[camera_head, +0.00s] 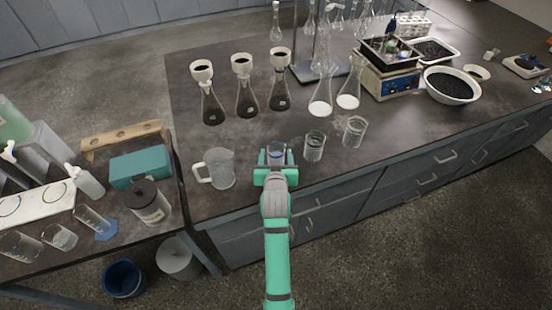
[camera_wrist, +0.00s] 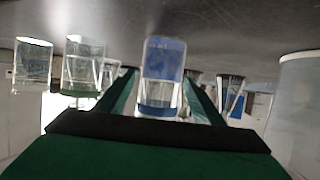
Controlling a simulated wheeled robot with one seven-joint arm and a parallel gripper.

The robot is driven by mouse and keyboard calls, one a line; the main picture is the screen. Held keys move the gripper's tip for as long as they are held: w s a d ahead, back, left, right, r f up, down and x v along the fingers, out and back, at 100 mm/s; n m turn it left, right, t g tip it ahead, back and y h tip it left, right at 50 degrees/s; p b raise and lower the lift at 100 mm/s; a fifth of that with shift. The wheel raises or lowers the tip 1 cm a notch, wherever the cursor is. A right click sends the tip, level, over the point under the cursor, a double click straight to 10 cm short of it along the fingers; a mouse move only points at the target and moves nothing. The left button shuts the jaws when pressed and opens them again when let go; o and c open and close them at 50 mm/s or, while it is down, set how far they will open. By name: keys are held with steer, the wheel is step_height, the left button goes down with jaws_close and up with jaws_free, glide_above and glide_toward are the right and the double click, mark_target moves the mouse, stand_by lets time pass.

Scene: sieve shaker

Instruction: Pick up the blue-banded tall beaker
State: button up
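The blue-banded tall beaker (camera_head: 276,150) stands near the front edge of the dark bench, at the tip of my arm. In the wrist view, which shows the bench at the top, the clear beaker with its blue band (camera_wrist: 164,62) is in the middle. My gripper (camera_head: 276,160) is open, with one green finger on each side of the beaker; the fingers also show in the wrist view (camera_wrist: 160,92). Whether either finger touches the glass cannot be told. The beaker's lower part is hidden by the gripper in the head view.
A clear handled jug (camera_head: 220,168) stands close on the left. Two glass beakers, a nearer one (camera_head: 314,146) and a farther one (camera_head: 354,131), stand on the right. Several flasks with funnels (camera_head: 246,98) stand behind. The bench between is clear.

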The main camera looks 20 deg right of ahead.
steer(key=c, duration=1)
steer(key=shift+r, duration=0.25)
